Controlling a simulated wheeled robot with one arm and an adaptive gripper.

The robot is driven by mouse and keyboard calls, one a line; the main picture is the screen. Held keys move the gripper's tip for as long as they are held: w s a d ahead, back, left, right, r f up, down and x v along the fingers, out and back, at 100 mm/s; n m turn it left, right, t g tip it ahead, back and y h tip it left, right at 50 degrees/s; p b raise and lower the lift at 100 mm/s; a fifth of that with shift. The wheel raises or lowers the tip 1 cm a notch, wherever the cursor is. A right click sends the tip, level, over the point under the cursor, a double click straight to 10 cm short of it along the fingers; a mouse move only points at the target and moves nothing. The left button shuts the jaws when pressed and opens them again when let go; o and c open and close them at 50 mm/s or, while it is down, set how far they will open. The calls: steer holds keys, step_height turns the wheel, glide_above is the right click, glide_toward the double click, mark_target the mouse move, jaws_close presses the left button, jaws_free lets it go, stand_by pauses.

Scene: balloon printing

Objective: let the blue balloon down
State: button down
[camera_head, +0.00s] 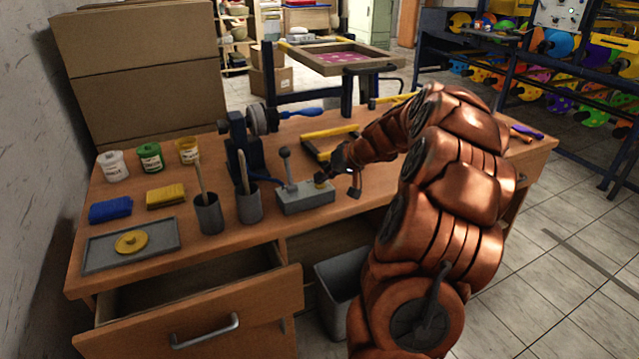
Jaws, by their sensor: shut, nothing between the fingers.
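My gripper (325,175), small and dark at the end of my copper-coloured arm, is shut with nothing held. A lever with a dark ball top (284,154) stands upright on the left of the box. A dark stand (239,140) with a round grey head (262,118) is behind it. A slim blue piece (294,113) sticks out right of that head; I cannot tell what it is. I make out no inflated blue balloon.
Two grey cups (209,216) with sticks stand left of the box. Paint jars, blue and yellow sponges and a grey tray (105,260) are farther left. A drawer (205,315) is open at the front. A screen frame (335,58) is raised behind. My arm hides the bench's right-middle part.

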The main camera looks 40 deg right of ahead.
mark_target(322, 185)
steer(key=shift+r, duration=0.85)
steer(key=shift+r, duration=0.1)
steer(key=shift+r+p, duration=0.85)
steer(key=shift+r, duration=1.55)
